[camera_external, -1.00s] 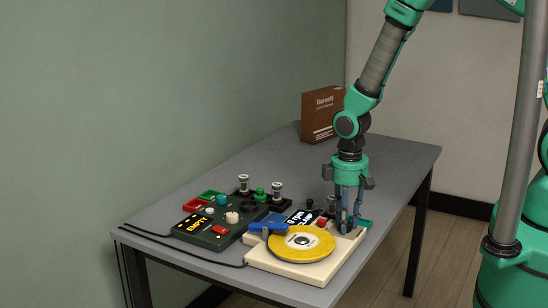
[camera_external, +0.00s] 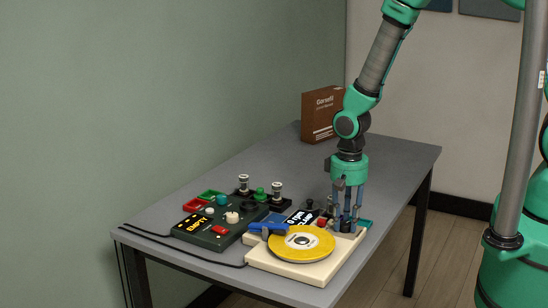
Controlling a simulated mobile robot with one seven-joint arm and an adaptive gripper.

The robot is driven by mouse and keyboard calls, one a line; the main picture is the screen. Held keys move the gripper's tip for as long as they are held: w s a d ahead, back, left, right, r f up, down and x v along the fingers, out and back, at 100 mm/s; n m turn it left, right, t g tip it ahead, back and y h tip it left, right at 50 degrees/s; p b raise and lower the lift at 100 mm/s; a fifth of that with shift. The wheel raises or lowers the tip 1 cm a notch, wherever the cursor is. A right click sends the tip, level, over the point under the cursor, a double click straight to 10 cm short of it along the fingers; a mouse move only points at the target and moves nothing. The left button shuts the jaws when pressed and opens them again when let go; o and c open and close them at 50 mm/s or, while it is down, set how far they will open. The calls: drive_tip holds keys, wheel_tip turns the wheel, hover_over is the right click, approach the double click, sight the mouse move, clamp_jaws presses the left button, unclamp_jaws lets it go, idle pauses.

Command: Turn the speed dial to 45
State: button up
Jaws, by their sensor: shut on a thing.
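My gripper (camera_external: 346,226) points straight down over the back right part of the cream turntable device (camera_external: 290,270). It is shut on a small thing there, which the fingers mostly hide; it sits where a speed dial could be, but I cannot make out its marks. A yellow disc (camera_external: 284,248) lies on the device's front part. A blue lever-like part (camera_external: 268,227) reaches over the disc's back left edge.
A dark green control box (camera_external: 208,238) reading "EMPTY" stands at the left, with cables along the table (camera_external: 205,268). A black tray (camera_external: 262,204) with spools stands behind it. A brown box (camera_external: 322,113) stands at the back. The table's right rear is clear.

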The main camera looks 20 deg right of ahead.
sight(345, 223)
drive_tip(key=shift+m, duration=0.6)
drive_tip(key=o, duration=1.2)
drive_tip(key=shift+c, duration=0.2)
drive_tip(key=shift+r, duration=0.15)
wheel_tip(345, 223, up, 12)
